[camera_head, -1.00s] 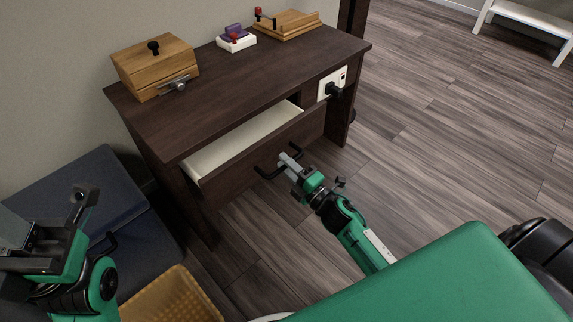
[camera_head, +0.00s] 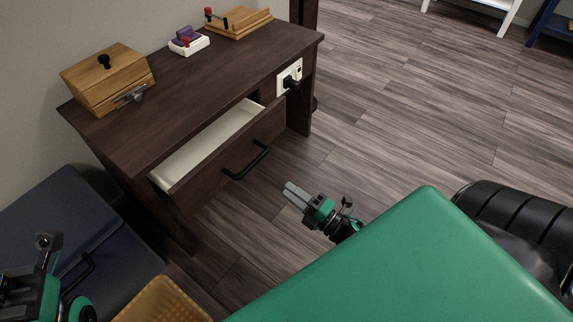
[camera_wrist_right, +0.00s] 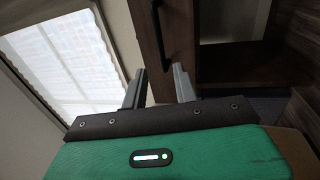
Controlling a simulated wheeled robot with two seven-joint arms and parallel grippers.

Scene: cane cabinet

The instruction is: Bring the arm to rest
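My right gripper (camera_head: 292,193) is in front of the dark wooden desk, below and to the right of the black drawer handle (camera_head: 247,163), apart from it. In the right wrist view, the two grey fingers (camera_wrist_right: 160,72) are spread with nothing between them. The handle also shows in the wrist view (camera_wrist_right: 161,35), beyond the fingertips. The drawer (camera_head: 215,172) stands partly open, its pale inside showing empty. My left gripper (camera_head: 30,268) is at the lower left edge, partly cut off; its opening is unclear.
On the desk (camera_head: 190,95) stand a wooden box (camera_head: 107,80), a white base with a purple piece (camera_head: 188,41) and a wooden block with a red-knobbed crank (camera_head: 240,22). A dark blue cabinet (camera_head: 65,215) and a yellow basket (camera_head: 162,300) are at left.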

